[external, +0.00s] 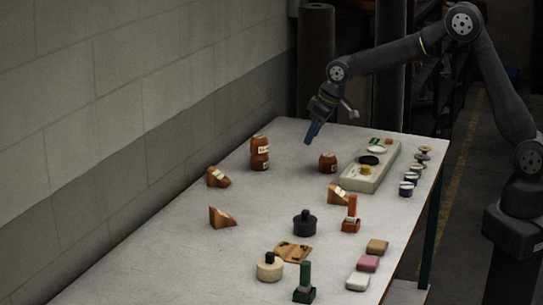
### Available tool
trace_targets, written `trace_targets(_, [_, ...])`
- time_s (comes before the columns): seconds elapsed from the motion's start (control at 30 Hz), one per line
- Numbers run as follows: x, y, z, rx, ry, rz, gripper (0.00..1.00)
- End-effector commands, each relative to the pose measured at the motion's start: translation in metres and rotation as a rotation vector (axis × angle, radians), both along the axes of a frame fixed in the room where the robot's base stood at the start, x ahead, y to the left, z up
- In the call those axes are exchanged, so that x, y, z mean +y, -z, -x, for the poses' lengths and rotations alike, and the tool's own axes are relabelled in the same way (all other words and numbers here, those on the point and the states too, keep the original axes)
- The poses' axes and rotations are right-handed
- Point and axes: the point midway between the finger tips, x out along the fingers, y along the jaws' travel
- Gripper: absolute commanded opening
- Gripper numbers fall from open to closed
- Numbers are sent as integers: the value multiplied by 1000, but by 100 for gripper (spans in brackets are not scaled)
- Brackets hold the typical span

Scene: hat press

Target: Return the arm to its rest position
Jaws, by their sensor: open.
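My gripper (312,133) hangs over the far part of the grey table (175,262), fingers pointing down. Its bluish fingertips show small and are apart from the objects below. It is open, and I see nothing held in it. My dark arm reaches in from the right, above the table. A brown round jar (327,162) stands below and a little right of my gripper.
A pale tray (364,182) with coloured pieces lies on the right, beside several small pots (406,189). Wooden wedges, a dark lidded pot (305,223), red and green upright blocks and pastel blocks stand nearer. A wall (150,90) borders the left.

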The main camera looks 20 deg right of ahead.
Motion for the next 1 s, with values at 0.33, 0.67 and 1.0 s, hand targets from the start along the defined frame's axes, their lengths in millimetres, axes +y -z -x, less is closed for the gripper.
trace_targets(0.33, [-50, 3, 1, -2, 112, -6, 58])
trace_targets(0.67, [-56, 4, 1, -3, 127, -8, 58])
trace_targets(1.0, [-56, 4, 1, -3, 127, -8, 100])
